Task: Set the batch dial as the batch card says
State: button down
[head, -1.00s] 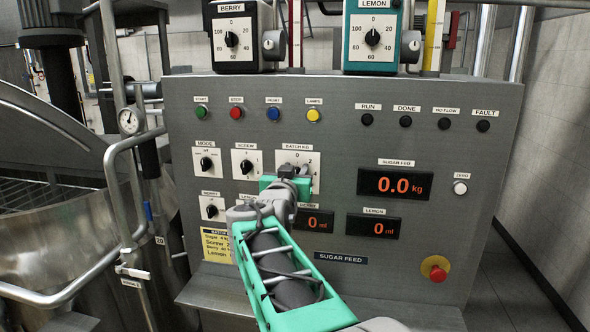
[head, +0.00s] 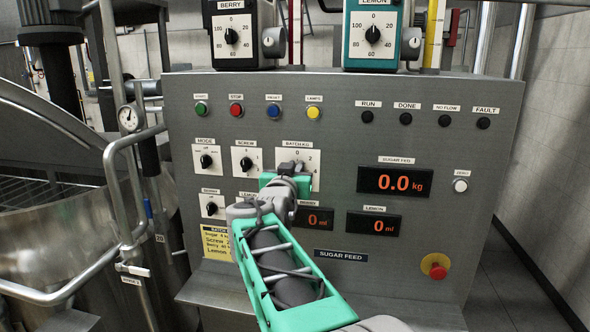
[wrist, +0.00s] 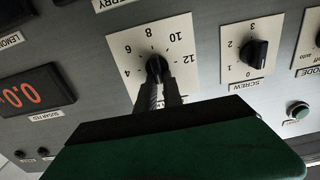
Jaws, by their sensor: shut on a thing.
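The batch dial (wrist: 155,66) is a black knob on a white plate, upside down in the wrist view, with numbers such as 4, 6, 8, 10 and 12 around it. My gripper (wrist: 159,92) is shut on this knob. In the head view my gripper (head: 290,166) covers the knob, and only the upper part of the batch dial plate (head: 297,154) shows. The exact pointer setting is hard to tell. The yellow batch card (head: 216,243) is at the panel's lower left, partly behind my arm. It has Sugar, Screw, Berry and Lemon lines; the sugar figure is blurred.
The screw dial (wrist: 258,52) is close beside the batch dial; the mode dial (head: 206,161) is farther left. Coloured buttons (head: 273,112) sit above. The sugar display (head: 393,181) reads 0.0 kg. A red stop button (head: 436,268) is at the lower right. Pipe rails (head: 112,200) stand left.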

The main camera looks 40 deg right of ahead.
jog(key=shift+f, duration=0.15)
jog(key=shift+s+d+f+m+b, duration=0.2)
jog(key=shift+s+f+m+b, duration=0.1)
jog(key=shift+m+b, duration=3.3)
jog(key=shift+s+d+f+m+b, duration=0.2)
jog(key=shift+m+b, duration=2.05)
jog(key=shift+b, duration=2.6)
jog(key=shift+s+d+f+m+b, duration=0.2)
jog(key=shift+f+m+b, duration=0.15)
jog(key=shift+m+b, duration=3.25)
jog(key=shift+n+b, duration=0.55)
jog(key=shift+b, duration=0.15)
jog(key=c, duration=1.5)
grip_release()
jog(key=shift+r, duration=0.1)
jog(key=shift+a, duration=0.15)
